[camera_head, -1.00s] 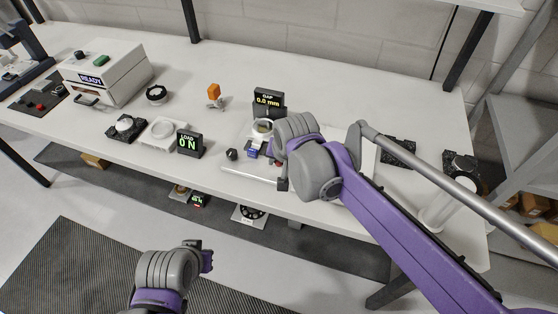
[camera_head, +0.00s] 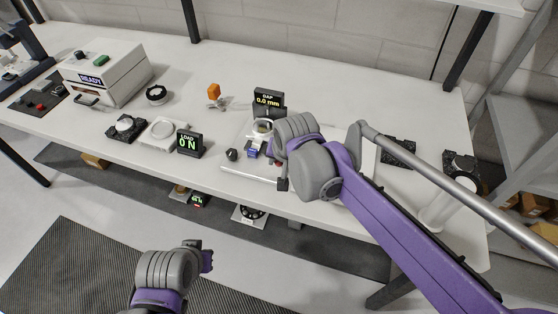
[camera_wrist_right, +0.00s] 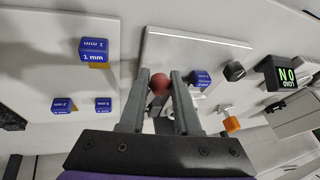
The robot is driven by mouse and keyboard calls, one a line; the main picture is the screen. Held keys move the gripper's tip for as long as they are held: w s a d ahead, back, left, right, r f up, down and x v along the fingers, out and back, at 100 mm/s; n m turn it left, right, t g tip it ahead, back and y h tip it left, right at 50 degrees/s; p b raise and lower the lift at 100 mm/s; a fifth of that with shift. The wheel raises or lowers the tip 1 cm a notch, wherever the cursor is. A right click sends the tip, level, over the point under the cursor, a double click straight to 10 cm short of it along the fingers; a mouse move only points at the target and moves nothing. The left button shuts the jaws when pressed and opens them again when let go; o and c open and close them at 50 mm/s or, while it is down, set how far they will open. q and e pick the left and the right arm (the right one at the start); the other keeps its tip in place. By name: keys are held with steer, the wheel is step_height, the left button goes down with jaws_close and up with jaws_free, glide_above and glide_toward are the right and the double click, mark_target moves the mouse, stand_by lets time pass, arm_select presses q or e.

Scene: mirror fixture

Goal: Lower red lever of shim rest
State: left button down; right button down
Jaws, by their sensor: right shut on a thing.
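In the head view my right gripper (camera_head: 282,178) is over the plate's right side, and my wrist hides most of the lever. My left gripper (camera_head: 200,255) is in front of the table, away from the rest; its jaws cannot be made out.
A GAP display (camera_head: 268,101) reading 0.0 mm stands behind the rest.

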steer(key=shift+r, duration=0.1)
steer(key=shift+w+r+p, duration=0.15)
steer(key=shift+r+p, duration=0.15)
steer(key=shift+r, duration=0.05)
steer(key=shift+w+d+r+g+p, duration=0.1)
steer(key=shift+w+r+g+p, duration=0.2)
steer(key=shift+r+p, duration=0.25)
steer(key=shift+w+d+r+g+p, duration=0.1)
steer(key=shift+w+r+g+p, duration=0.2)
steer(key=shift+r, duration=0.35)
steer(key=shift+s+f, duration=0.15)
steer(key=c, duration=0.6)
jaws_free()
steer(key=v, duration=1.1)
steer(key=shift+d+f, duration=0.1)
steer(key=shift+d, duration=0.1)
